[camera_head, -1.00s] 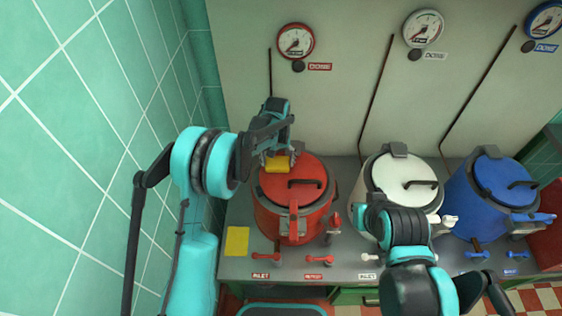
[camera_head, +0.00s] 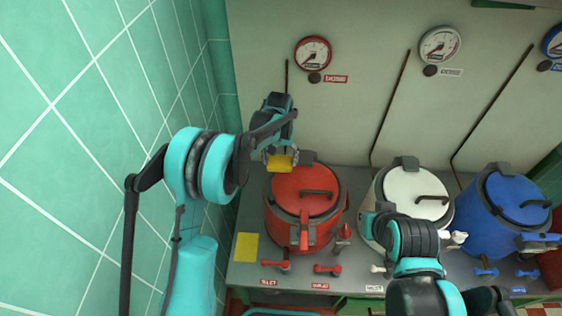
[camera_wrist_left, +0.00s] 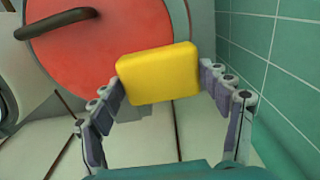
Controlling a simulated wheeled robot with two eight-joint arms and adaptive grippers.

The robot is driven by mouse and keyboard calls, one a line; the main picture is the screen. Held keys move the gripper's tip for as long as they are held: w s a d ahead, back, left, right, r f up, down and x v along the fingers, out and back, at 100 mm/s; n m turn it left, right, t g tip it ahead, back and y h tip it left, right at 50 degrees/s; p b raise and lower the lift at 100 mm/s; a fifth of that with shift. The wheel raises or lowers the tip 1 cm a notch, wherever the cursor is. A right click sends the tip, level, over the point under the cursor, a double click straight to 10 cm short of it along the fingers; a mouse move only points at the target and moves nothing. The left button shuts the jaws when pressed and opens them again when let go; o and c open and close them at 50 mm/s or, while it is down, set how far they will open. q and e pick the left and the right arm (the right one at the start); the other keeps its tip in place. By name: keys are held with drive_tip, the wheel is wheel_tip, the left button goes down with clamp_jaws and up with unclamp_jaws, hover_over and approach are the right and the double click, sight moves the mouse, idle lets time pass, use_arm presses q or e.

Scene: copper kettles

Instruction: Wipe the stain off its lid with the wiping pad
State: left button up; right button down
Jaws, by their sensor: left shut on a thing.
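My left gripper (camera_head: 280,155) is shut on a yellow wiping pad (camera_head: 283,163). In the head view the pad overlaps the rear left edge of the red kettle's lid (camera_head: 300,186). In the left wrist view the pad (camera_wrist_left: 158,75) sits between the fingertips of my left gripper (camera_wrist_left: 170,88), in front of the red lid (camera_wrist_left: 95,55) with its dark handle. I cannot tell whether the pad touches the lid. No stain shows on the visible part of the red lid.
A white kettle (camera_head: 388,187) and a blue kettle (camera_head: 480,220) stand right of the red one. A yellow square (camera_head: 246,247) lies on the grey counter (camera_head: 243,278), which has red taps in front. Green tiled wall (camera_head: 60,170) is close on the left; gauges hang behind.

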use_arm(q)
drive_tip(key=shift+d+r+p, duration=0.1)
drive_tip(key=shift+r+p, duration=0.35)
drive_tip(key=shift+r, duration=0.65)
